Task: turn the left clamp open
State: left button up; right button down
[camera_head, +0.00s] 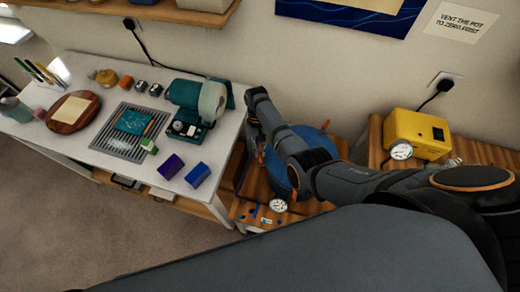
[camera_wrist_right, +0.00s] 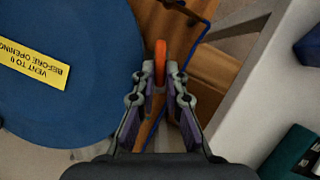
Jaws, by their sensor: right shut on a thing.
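The blue pot (camera_head: 283,172) stands on a wooden stand, with a round white gauge (camera_head: 278,205) at its front. My right arm passes over it and hides part of its lid. In the right wrist view, the blue lid (camera_wrist_right: 95,105) fills the left side and carries a yellow label (camera_wrist_right: 32,59). The left clamp (camera_wrist_right: 160,58), an upright orange handle beside the lid's rim, is between the fingertips of my right gripper (camera_wrist_right: 161,72), which is shut on it. An orange clamp handle (camera_head: 261,157) also shows at the pot's left in the head view. My left gripper is not in view.
A white bench (camera_head: 232,125) at left holds a teal machine (camera_head: 188,93), a grey rack (camera_head: 118,146), purple and blue boxes, and a round wooden board. A yellow pump (camera_head: 415,134) with a gauge stands at right. A blue hose (camera_wrist_right: 203,35) runs behind the clamp.

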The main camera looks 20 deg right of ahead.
jog(key=shift+w+r, duration=0.1)
dwell(0.3)
jog(key=c, duration=1.4)
grip_release()
jog(key=v, duration=0.7)
jog(key=shift+r, duration=0.2)
